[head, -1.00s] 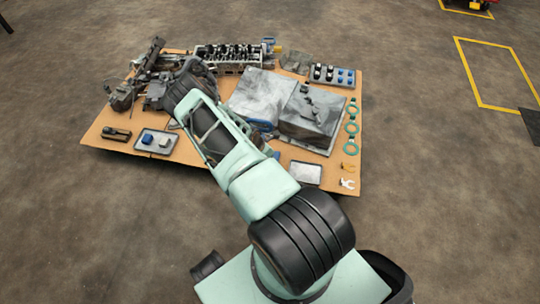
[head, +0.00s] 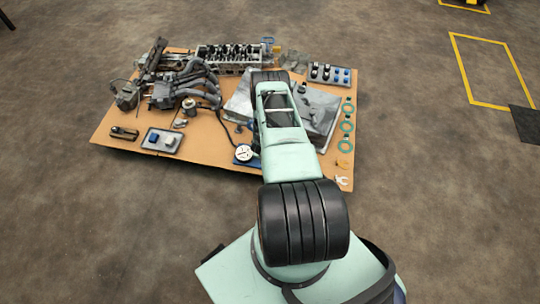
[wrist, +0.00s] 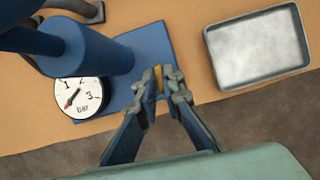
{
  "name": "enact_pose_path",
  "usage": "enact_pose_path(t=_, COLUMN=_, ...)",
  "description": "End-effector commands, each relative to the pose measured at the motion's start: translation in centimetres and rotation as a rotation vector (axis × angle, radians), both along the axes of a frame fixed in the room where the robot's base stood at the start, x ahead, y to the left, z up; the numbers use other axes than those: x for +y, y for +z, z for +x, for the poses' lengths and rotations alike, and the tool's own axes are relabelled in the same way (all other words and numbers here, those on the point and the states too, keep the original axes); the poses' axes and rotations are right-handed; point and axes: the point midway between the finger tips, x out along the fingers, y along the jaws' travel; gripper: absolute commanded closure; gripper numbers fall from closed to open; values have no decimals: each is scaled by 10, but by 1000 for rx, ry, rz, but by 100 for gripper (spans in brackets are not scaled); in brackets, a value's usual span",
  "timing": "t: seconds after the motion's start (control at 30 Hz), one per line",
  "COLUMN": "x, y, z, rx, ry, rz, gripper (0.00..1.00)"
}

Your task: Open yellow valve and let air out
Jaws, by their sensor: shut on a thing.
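In the wrist view my gripper (wrist: 160,82) is closed around a small yellow valve handle (wrist: 157,78), of which only a sliver shows between the fingertips. The valve sits at the edge of a blue base plate (wrist: 155,47). A blue cylinder (wrist: 100,52) stands over the plate, left of the fingers. A round white pressure gauge (wrist: 83,97) marked "bar" lies left of the gripper, its top partly covered by the cylinder. The gauge also shows in the head view (head: 245,153), left of my arm. My arm hides the gripper and valve there.
An empty metal tray (wrist: 258,47) lies right of the gripper on the tan board (head: 210,145).

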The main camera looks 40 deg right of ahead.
Motion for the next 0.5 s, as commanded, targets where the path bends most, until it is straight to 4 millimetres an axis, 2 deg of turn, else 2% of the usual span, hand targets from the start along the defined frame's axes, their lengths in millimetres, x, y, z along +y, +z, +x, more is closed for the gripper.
enact_pose_path(t=0.5, x=1, y=-1, z=0, rx=0, ry=80, rz=1, gripper=100)
